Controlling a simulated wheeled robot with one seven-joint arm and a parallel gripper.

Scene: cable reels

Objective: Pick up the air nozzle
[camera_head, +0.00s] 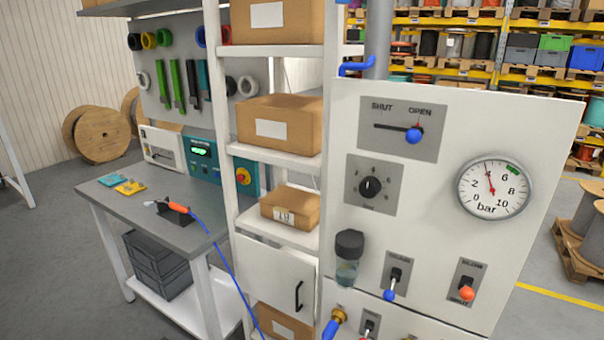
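What looks like the air nozzle (177,207), a small orange and black piece, lies on the grey workbench (128,197) near its right front edge. A thin blue hose (226,258) runs from it over the bench edge and down to the right. A small light-coloured tip shows at its left end. My gripper is not in view.
A white shelf with cardboard boxes (280,123) stands right of the bench. A white control panel (440,150) with a gauge (494,187) and levers fills the right. Yellow-orange pieces (130,187) lie at the bench's left. Grey floor (45,270) is clear at left.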

